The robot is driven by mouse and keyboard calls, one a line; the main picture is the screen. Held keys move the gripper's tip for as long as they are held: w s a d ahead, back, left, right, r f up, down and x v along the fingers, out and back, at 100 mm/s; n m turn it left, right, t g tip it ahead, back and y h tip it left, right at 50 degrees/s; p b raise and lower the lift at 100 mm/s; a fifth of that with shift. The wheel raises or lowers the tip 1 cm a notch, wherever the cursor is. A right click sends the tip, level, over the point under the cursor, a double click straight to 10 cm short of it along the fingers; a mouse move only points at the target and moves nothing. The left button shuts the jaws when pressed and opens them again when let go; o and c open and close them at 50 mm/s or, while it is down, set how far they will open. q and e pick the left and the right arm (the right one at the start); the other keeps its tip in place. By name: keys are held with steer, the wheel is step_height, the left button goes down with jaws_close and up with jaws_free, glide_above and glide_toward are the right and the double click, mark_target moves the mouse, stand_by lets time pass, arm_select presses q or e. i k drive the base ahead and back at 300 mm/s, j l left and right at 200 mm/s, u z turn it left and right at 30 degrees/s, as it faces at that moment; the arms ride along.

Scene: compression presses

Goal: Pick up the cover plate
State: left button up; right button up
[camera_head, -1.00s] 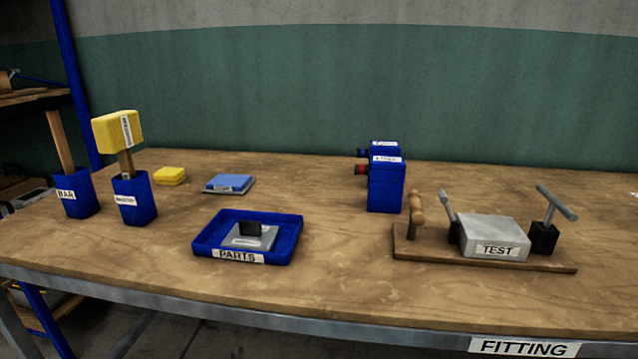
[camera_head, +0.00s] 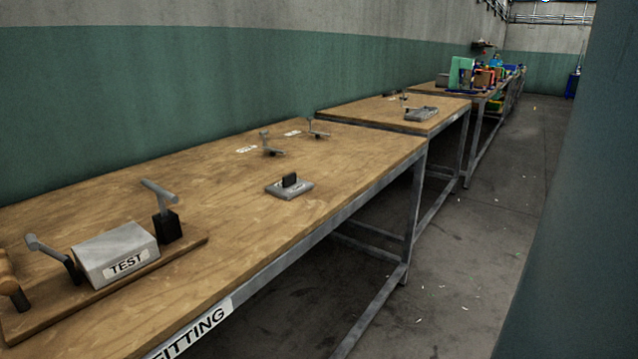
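A flat grey plate with an upright black block on top (camera_head: 289,187) lies on the wooden bench, near its front edge and right of the test fixture. It looks like a cover plate, and I see no label that confirms this. Nothing touches it from above. Neither of my grippers shows in the head view.
A test fixture (camera_head: 118,255) with a grey block and lever handles stands at the left on the bench (camera_head: 215,200). Two small clamps (camera_head: 270,146) (camera_head: 317,129) sit at the back. More benches (camera_head: 400,112) recede behind. A blue-green surface (camera_head: 580,220) fills the right edge; the floor between is open.

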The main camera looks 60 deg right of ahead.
mark_target(290, 186)
steer(key=z, duration=1.7)
